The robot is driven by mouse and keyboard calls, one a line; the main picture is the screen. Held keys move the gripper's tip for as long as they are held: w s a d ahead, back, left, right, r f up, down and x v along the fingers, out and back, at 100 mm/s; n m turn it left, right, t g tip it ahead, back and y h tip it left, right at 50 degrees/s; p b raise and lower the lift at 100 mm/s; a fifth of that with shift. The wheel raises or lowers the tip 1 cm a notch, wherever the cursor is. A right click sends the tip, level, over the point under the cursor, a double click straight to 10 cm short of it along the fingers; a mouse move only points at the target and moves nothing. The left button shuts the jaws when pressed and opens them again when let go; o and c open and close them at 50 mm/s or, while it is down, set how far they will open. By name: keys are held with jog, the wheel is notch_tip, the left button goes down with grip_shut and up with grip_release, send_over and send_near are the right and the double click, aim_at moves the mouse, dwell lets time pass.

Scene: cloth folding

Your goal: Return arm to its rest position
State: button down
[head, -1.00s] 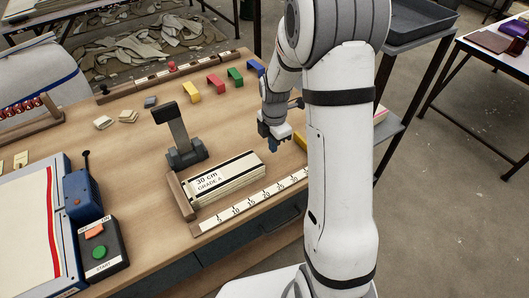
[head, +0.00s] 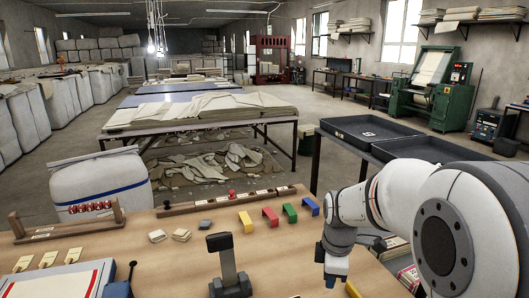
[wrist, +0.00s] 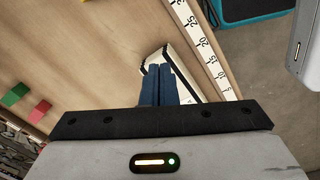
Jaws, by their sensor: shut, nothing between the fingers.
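My gripper (head: 335,281) hangs over the right part of the wooden bench, pointing down, with nothing held. In the wrist view its two blue fingers (wrist: 158,84) are together. My white arm (head: 400,200) reaches in from the right and covers part of the bench's right side. Below the fingers in the wrist view lies a pale flat stack with dark edges (wrist: 184,70), partly hidden by them. A white ruler strip (wrist: 208,50) runs beside it along the bench edge.
On the bench (head: 150,235) stand a dark upright tool (head: 228,270) and yellow (head: 246,221), red (head: 270,216), green (head: 290,212) and blue (head: 310,206) blocks. Black trays (head: 366,131) are behind my arm. A table with cloth (head: 200,108) stands further back.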

jog(key=s+r+m+t, duration=0.1)
jog(key=s+r+m, duration=0.1)
jog(key=s+m, duration=0.5)
jog(key=s+a+r+m, duration=0.1)
jog(key=s+r+m, duration=0.1)
jog(key=s+m, duration=0.6)
jog(key=shift+s+a+r+m+t, duration=0.15)
jog(key=shift+s+r+m+t, duration=0.15)
jog(key=shift+s+t, duration=0.1)
